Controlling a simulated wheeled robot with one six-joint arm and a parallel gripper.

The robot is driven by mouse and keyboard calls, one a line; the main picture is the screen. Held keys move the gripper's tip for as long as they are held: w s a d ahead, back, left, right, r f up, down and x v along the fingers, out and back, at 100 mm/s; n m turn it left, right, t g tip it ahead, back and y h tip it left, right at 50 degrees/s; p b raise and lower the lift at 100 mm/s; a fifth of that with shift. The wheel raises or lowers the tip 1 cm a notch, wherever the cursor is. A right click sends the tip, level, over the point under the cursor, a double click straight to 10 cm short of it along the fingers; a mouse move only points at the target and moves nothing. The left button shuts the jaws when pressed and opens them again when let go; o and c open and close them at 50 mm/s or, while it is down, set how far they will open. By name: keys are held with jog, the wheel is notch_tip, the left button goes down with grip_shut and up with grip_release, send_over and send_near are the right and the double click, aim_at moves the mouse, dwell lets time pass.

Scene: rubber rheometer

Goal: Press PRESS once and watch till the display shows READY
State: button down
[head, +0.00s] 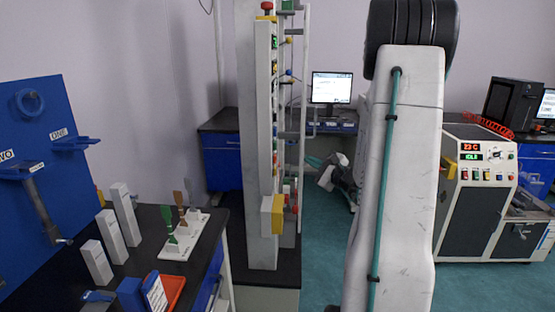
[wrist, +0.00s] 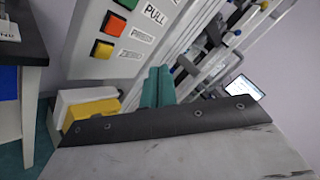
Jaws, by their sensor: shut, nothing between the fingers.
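In the wrist view, the PRESS button (wrist: 114,24) is orange-red. It sits on a pale panel (wrist: 85,22) between a green button (wrist: 125,3) beside PULL and a yellow-orange one (wrist: 103,49) beside ZERO. My gripper (wrist: 158,70) shows as two teal fingers, shut together and empty. In the picture the fingertips lie below and right of PRESS, apart from it; the depth of the gap is unclear. In the head view, my gripper (head: 312,161) is right of the tall column (head: 262,120). A machine's display (head: 468,156) at right reads IDLE in green.
A blue-sided bench (head: 150,225) with pale blocks and a rack of coloured pieces stands at left. A yellow-and-white box (head: 272,215) juts from the column's lower part. Rods and fittings (wrist: 225,40) run beside the panel. Green floor shows at centre right.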

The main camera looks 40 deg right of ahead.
aim_at(275, 159)
jog(key=w+a, duration=0.4)
jog(key=w, duration=0.1)
jog(key=shift+w+a, duration=0.25)
jog(key=shift+a, duration=0.15)
jog(key=shift+w+a, duration=0.1)
dwell(1.8)
jog(key=shift+w+a, duration=0.2)
